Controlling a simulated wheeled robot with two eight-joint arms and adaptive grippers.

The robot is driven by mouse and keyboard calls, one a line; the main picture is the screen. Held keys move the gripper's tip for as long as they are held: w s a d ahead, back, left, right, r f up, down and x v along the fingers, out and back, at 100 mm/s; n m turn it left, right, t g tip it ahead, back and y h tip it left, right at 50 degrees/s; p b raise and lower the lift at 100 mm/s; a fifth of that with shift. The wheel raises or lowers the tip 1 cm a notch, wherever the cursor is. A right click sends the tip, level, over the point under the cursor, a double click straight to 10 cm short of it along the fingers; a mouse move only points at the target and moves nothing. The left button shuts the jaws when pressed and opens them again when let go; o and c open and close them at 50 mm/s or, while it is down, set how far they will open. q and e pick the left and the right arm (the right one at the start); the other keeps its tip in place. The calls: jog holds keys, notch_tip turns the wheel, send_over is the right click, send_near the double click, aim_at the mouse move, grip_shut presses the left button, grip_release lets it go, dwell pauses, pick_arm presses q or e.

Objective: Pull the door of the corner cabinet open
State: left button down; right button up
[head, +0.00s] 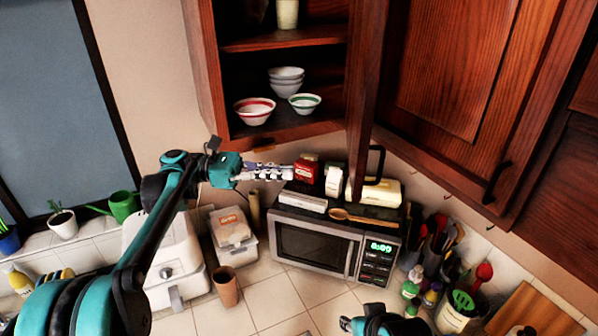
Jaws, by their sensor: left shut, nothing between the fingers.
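The corner cabinet (212,85) hangs at upper centre with its inside showing. Its door (362,90) stands open, swung out to the right and seen nearly edge-on. A black handle (378,160) shows at the door's lower right. My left gripper (288,172) is shut and empty, below the cabinet floor and left of the door. It is apart from the door and handle, close to a red canister (307,169). Only a small part of my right gripper (346,323) shows at the bottom edge; its jaw state is unclear.
A microwave (315,250) stands below, with a wooden spoon (365,217) and a toaster (378,192) on top. Several bowls (255,111) sit inside the cabinet. A closed cabinet door (455,70) is at right. A brown cup (226,287) stands on the tiled counter.

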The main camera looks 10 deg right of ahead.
pick_arm(q)
jog(key=p, duration=0.2)
send_near(380, 180)
jog(key=w+d+f, duration=0.1)
jog(key=w+d, duration=0.1)
jog(key=shift+w+f, duration=0.4)
jog(key=s+d, duration=0.1)
jog(key=d, duration=0.2)
jog(key=d+n+t+b, duration=0.1)
jog(key=d, duration=0.2)
jog(key=s+d+t, duration=0.1)
jog(key=d, duration=0.2)
jog(key=shift+s+n, duration=0.3)
jog(key=d, duration=0.5)
jog(key=shift+d, duration=0.15)
jog(key=shift+w, duration=0.1)
